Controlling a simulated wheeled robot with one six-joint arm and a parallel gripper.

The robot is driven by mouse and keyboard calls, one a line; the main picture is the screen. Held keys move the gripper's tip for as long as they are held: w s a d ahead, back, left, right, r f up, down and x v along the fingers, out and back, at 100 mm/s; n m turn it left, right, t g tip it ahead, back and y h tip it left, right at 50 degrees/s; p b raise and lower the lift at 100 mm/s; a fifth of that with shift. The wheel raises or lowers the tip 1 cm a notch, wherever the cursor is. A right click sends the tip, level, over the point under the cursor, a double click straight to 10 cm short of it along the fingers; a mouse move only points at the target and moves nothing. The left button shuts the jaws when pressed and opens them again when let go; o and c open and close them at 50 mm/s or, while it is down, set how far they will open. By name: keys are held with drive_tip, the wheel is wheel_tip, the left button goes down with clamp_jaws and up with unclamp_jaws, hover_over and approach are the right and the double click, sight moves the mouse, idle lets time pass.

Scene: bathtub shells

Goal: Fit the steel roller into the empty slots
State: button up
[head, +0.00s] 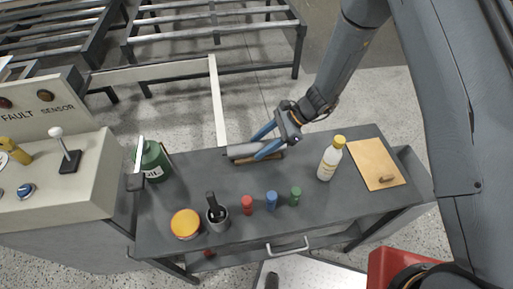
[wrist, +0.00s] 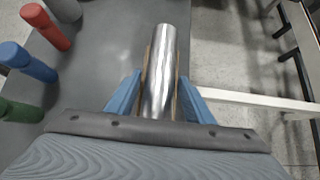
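The steel roller (head: 243,150) lies near the back edge of the grey cart, with a brown, wood-like rest (head: 273,157) under it. In the wrist view the shiny roller (wrist: 160,70) runs away from me, with thin brown strips along both sides. My gripper (head: 256,148) reaches down over it. Its blue fingers (wrist: 160,88) stand on either side of the roller, apart from its surface as far as I can see. Dark conveyor frames (head: 205,35) with crossbars stand on the floor behind. I cannot make out the empty slots.
A control panel (head: 60,185) stands left. A pale rail (head: 217,100) runs behind.

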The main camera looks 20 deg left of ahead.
drive_tip(key=c, duration=1.1)
drive_tip(key=shift+r, duration=0.15)
